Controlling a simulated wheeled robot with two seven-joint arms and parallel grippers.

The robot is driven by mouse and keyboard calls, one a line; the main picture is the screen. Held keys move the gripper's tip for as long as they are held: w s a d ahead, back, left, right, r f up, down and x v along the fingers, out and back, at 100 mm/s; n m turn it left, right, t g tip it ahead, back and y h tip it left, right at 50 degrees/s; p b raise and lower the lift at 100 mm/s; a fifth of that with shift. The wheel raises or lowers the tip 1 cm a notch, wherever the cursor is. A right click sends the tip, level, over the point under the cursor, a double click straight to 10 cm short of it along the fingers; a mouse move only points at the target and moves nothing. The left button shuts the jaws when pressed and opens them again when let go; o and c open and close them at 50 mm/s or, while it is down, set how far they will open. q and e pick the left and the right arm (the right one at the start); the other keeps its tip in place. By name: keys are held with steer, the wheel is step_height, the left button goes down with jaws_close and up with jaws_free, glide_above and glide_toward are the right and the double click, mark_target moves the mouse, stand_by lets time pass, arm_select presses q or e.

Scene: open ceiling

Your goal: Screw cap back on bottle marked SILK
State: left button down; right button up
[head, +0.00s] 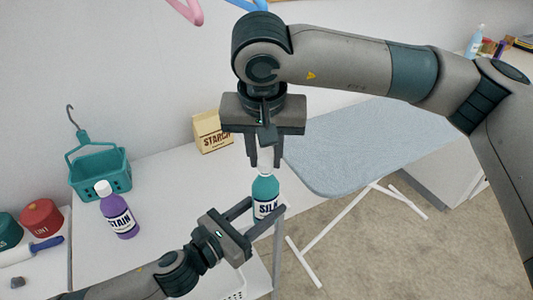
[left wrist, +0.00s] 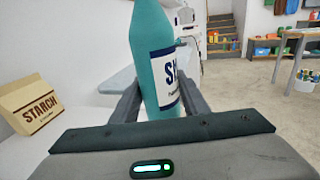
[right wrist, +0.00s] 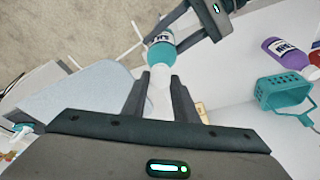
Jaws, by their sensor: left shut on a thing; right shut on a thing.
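In the right wrist view the white cap (right wrist: 158,92) lies between the fingers, in line with the bottle (right wrist: 161,50). The thread is hidden, so I cannot tell how far it is seated.
A purple STAIN bottle (head: 118,215), a teal basket (head: 100,177) and a STARCH box (head: 211,134) stand on the white table (head: 165,183). Red and teal tubs sit at far left. An ironing board (head: 370,140) stands behind at right.

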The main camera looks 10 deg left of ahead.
steer(key=shift+a+m+h, duration=0.1)
steer(key=shift+m+h, duration=0.3)
steer(key=shift+m, duration=0.8)
steer(key=o, duration=1)
steer(key=shift+r, duration=0.1)
steer(key=shift+r, duration=2.2)
steer(key=shift+o, duration=0.3)
steer(key=shift+n, duration=0.3)
